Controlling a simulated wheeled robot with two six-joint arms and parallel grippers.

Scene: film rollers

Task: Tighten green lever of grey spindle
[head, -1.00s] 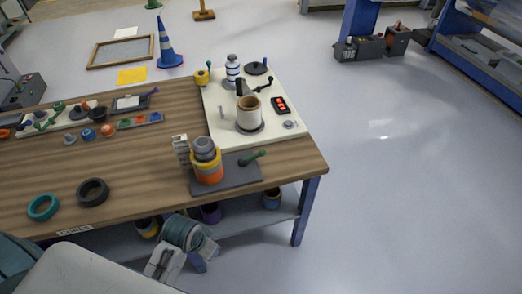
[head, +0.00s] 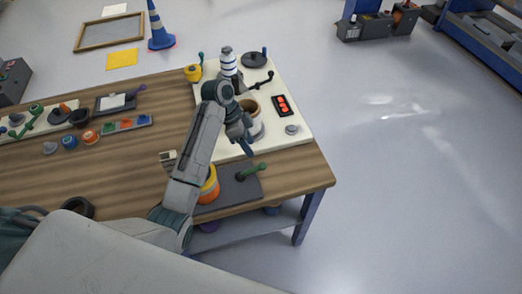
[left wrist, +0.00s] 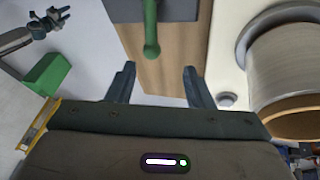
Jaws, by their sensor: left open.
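The green lever (head: 250,172) sticks up from the dark grey plate (head: 235,190) at the near right of the table. In the left wrist view the lever (left wrist: 151,28) hangs into the top middle, beyond and between the fingertips in the picture. The spindle on the plate is mostly hidden by my left arm; an orange and yellow roller (head: 211,186) shows behind it. My left gripper (head: 247,147) is open and empty above the gap between plate and cream panel; its fingers (left wrist: 159,70) are apart from the lever. My right gripper (left wrist: 50,20) seems to show small at upper left.
The cream panel (head: 300,143) behind carries a cream roller (head: 255,118), a red-button box (head: 283,105) and a round knob (head: 291,129), close to my left gripper. The table's right edge is near, with open floor beyond.

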